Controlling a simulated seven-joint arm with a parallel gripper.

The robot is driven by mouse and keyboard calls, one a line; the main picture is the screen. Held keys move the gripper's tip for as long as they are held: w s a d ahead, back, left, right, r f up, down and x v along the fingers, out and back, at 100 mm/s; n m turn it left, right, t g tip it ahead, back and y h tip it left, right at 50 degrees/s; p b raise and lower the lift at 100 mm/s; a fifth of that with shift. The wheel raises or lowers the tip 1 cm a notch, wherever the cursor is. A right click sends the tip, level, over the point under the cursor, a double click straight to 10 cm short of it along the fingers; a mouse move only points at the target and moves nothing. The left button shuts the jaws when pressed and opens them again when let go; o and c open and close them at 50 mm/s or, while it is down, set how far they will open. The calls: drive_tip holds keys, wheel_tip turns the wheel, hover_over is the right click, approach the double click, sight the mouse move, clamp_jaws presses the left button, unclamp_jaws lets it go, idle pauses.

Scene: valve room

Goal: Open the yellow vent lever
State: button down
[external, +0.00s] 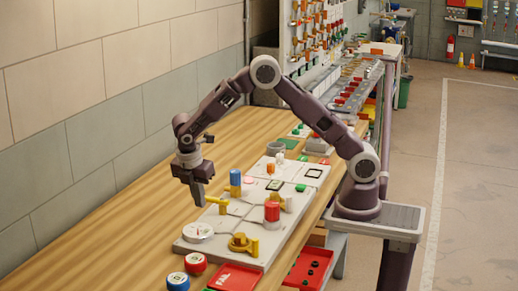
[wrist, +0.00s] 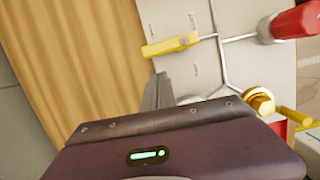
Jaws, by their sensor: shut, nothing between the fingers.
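A yellow lever (external: 217,204) sits at the left edge of the pale panel, beside the blue cylinder. In the wrist view the yellow lever (wrist: 171,45) lies roughly sideways, its free end reaching to the panel's edge over the wood. My gripper (external: 199,202) points down just left of the lever's free end, with its fingers shut and empty. In the wrist view my gripper (wrist: 158,80) shows below the lever's left end, with a visible gap in the picture. Contact cannot be told. A second yellow fitting (external: 242,243), rounded with a short post, stands at the panel's near end.
The panel (external: 212,222) also carries a red cylinder (external: 272,211), a blue cylinder (external: 235,182) and a white round gauge (external: 198,232). Red and blue round pieces and a red tray (external: 235,277) lie in front. The wooden bench (external: 130,235) is clear to the left.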

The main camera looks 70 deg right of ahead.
drive_tip(key=shift+a+r, duration=0.1)
drive_tip(key=shift+a, duration=1.05)
drive_tip(key=v, duration=0.9)
drive_tip(key=shift+r, duration=0.4)
drive_tip(key=shift+s+d, duration=0.1)
drive_tip(key=s+d+r+m+t+y, duration=0.1)
drive_tip(key=s+d+r+m+t, duration=0.1)
drive_tip(key=s+d+r+m, duration=0.7)
drive_tip(key=s+d+m+t+y, duration=0.1)
drive_tip(key=s+d+m, duration=0.3)
drive_tip(key=s, duration=0.5)
drive_tip(key=s+d+m+t, duration=0.2)
drive_tip(key=s+d+m, duration=0.2)
drive_tip(key=s, duration=0.6)
drive_tip(key=shift+f+t+y, duration=0.25)
drive_tip(key=shift+t+y, duration=0.15)
